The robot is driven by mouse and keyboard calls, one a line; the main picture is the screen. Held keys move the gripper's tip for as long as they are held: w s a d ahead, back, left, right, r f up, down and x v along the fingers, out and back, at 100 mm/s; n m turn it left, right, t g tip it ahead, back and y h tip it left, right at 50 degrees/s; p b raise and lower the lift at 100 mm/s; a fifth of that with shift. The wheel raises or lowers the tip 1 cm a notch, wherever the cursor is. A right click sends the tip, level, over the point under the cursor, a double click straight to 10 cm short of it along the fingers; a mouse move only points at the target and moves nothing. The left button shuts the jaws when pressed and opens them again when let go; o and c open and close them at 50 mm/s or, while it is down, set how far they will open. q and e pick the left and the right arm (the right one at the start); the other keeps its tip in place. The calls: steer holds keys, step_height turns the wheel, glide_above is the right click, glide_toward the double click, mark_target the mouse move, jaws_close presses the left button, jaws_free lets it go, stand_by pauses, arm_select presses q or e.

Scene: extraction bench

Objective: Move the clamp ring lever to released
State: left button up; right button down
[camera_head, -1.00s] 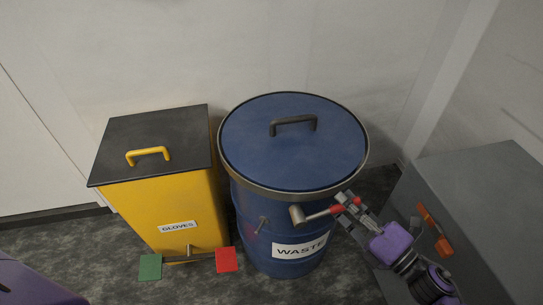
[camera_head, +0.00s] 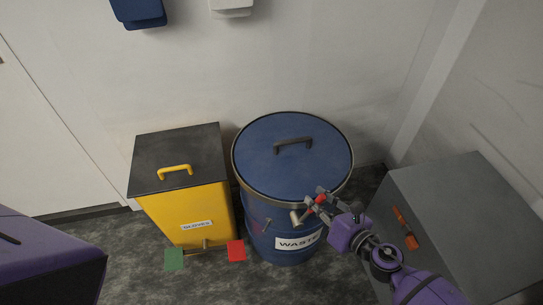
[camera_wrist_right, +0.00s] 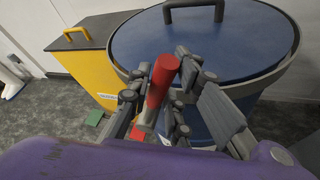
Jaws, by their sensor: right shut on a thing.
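The clamp ring lever (camera_head: 308,212) is a grey bar with a red grip, on the near side of the blue drum labelled WASTE (camera_head: 283,245). A metal clamp ring (camera_head: 268,199) runs around the rim under the drum's blue lid (camera_head: 268,160). The lever points up and to the right from its pivot. My right gripper (camera_head: 321,200) is shut on the red grip. In the right wrist view the red grip (camera_wrist_right: 161,77) stands between the fingers, which partly hide it. My left gripper is not in view.
A yellow GLOVES bin (camera_head: 190,210) stands left of the drum, with a green pad (camera_head: 174,259) and a red pad (camera_head: 236,250) low in front. A grey cabinet (camera_head: 450,185) with an orange handle (camera_head: 405,228) stands at the right. Wall boxes hang above.

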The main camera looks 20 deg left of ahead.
steer(key=shift+s+a+r+n+p, duration=0.1)
steer(key=shift+a+r+n+p, duration=0.2)
steer(key=shift+a+r+p, duration=0.4)
steer(key=shift+s+a+h+p, duration=0.1)
steer(key=shift+s+h+p, duration=0.2)
steer(key=shift+p, duration=0.25)
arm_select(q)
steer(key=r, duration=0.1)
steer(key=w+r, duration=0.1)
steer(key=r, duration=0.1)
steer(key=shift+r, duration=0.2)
arm_select(e)
steer(key=shift+f+n, duration=0.1)
steer(key=shift+n, duration=0.2)
steer(key=shift+s+a+f, duration=0.1)
steer(key=c, duration=1.6)
jaws_free()
steer(key=shift+o, duration=0.2)
steer(key=shift+f, duration=0.1)
